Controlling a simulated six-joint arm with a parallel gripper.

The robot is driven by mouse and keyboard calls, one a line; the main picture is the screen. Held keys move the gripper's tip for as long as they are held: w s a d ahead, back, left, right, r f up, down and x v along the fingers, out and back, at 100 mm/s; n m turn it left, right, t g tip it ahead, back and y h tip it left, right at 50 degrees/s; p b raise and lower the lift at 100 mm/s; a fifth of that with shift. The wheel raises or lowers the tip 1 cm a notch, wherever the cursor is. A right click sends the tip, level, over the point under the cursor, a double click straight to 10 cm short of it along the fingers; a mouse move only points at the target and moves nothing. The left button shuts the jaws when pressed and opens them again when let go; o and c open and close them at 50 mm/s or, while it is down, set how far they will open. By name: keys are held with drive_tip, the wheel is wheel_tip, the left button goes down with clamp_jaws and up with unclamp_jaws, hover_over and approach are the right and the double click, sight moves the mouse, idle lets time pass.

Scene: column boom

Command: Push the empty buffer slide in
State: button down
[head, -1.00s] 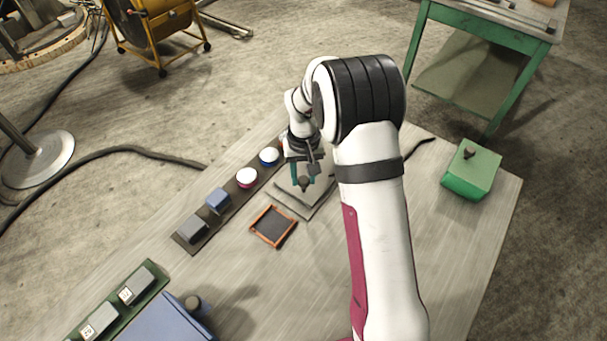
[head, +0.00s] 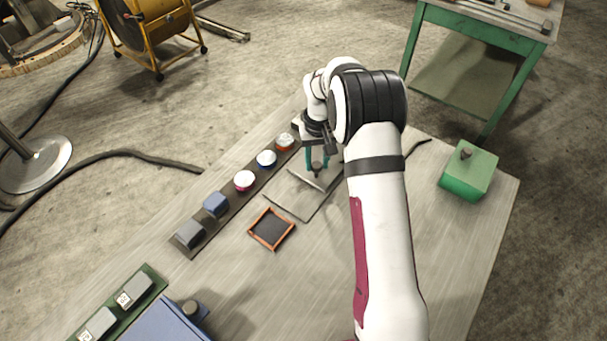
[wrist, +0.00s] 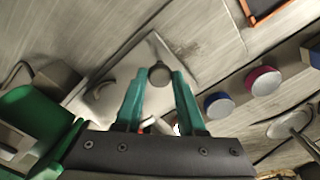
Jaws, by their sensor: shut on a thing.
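The slide is a flat grey metal plate with a dark round knob (head: 317,171) standing on it. It sits at a grey base plate (head: 290,202) near the middle of the table's far side. My gripper (head: 317,164) has two teal fingers pointing down, shut on the knob. In the wrist view the knob (wrist: 160,75) sits between the fingertips, and the grey plate (wrist: 110,90) lies below. The fingers and wrist hide part of the slide and its far end.
An orange-rimmed square tray (head: 271,229) lies just in front. A dark strip (head: 205,225) with several coloured caps and blocks runs along the left. A green box with a knob (head: 468,175) stands at the right. A blue box (head: 165,322) is at bottom left.

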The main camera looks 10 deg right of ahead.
hover_over(333, 158)
drive_tip(key=c, duration=0.5)
unclamp_jaws()
wheel_tip(333, 158, up, 16)
drive_tip(key=shift+a, duration=0.1)
idle(0.4)
